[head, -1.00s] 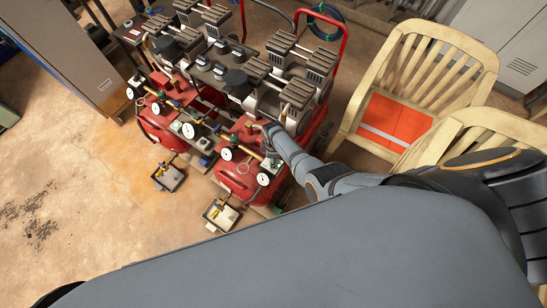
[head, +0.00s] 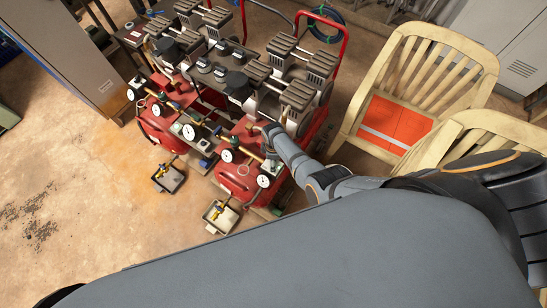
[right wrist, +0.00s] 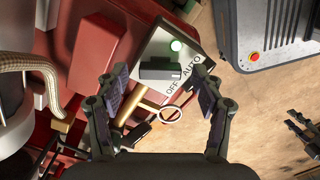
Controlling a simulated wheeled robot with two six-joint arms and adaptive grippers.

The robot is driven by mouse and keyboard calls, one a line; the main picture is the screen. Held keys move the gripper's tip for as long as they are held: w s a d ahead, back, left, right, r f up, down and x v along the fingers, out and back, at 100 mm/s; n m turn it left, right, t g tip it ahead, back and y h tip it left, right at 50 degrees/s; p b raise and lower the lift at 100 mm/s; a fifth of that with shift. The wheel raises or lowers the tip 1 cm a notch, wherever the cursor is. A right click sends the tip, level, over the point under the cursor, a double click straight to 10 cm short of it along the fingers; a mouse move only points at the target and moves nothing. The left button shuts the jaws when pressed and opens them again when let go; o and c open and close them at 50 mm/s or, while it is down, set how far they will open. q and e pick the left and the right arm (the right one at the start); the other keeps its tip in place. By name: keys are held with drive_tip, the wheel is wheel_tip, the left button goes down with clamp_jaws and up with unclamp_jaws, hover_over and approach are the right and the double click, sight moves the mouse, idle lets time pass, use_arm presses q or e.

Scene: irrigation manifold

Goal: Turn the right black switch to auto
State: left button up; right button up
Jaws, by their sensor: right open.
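The black switch (right wrist: 160,70) sits on a pale plate lettered OFF and AUTO (right wrist: 191,67) in the right wrist view. I cannot tell which word the switch points to. My right gripper (right wrist: 159,82) is open, with one finger on each side of the switch; I cannot tell if they touch it. In the head view my right arm reaches the right red machine (head: 238,178), and its gripper (head: 270,130) is small and unclear there. Dark fingers, seemingly my left gripper (right wrist: 303,134), show at the right edge of the wrist view.
Gauges (head: 226,155) and brass pipes line the machine front. A ring (right wrist: 170,114) hangs near the right gripper. A braided hose (right wrist: 38,75) is at left. Small trays (head: 221,215) lie on the floor. Wooden chairs (head: 440,60) stand right; floor at left is clear.

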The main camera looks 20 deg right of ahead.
drive_tip(key=shift+r, duration=3.6)
